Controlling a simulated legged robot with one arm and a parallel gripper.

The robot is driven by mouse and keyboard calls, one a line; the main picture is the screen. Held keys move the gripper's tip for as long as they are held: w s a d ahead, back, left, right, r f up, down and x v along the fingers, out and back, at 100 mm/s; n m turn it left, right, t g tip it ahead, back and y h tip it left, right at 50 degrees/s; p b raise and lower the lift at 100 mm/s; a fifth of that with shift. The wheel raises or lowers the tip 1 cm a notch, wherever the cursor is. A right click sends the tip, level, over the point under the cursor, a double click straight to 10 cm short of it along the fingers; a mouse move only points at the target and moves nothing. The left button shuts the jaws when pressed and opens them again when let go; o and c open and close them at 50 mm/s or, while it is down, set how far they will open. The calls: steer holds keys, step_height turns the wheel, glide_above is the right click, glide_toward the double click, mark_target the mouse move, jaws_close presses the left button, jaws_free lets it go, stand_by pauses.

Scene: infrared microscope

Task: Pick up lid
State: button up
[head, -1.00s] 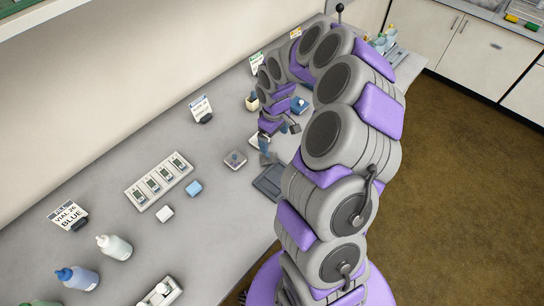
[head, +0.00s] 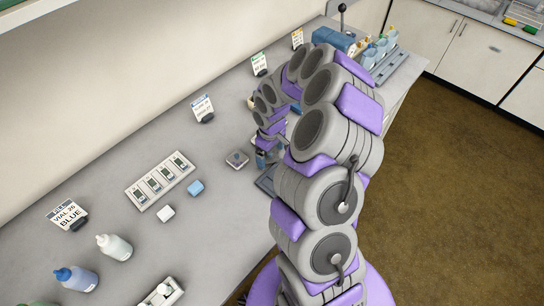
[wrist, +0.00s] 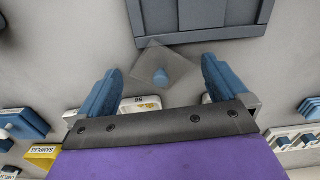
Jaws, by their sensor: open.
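Nothing is held. In the head view my gripper (head: 264,157) is partly hidden by my arm, and its height above the lid is hard to tell.
A dark tray (wrist: 143,20) lies just beyond the lid. A white vial rack (head: 160,181), a blue block (head: 195,187) and a white block (head: 165,213) lie to the left. A yellow samples label (wrist: 42,156) shows at lower left in the wrist view.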

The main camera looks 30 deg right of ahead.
steer(key=shift+a, duration=0.6)
steer(key=shift+c, duration=2.3)
steer(key=shift+d, duration=0.8)
steer(key=c, duration=0.7)
steer(key=shift+s+a, duration=0.1)
steer(key=shift+a, duration=0.2)
steer(key=shift+c, duration=0.9)
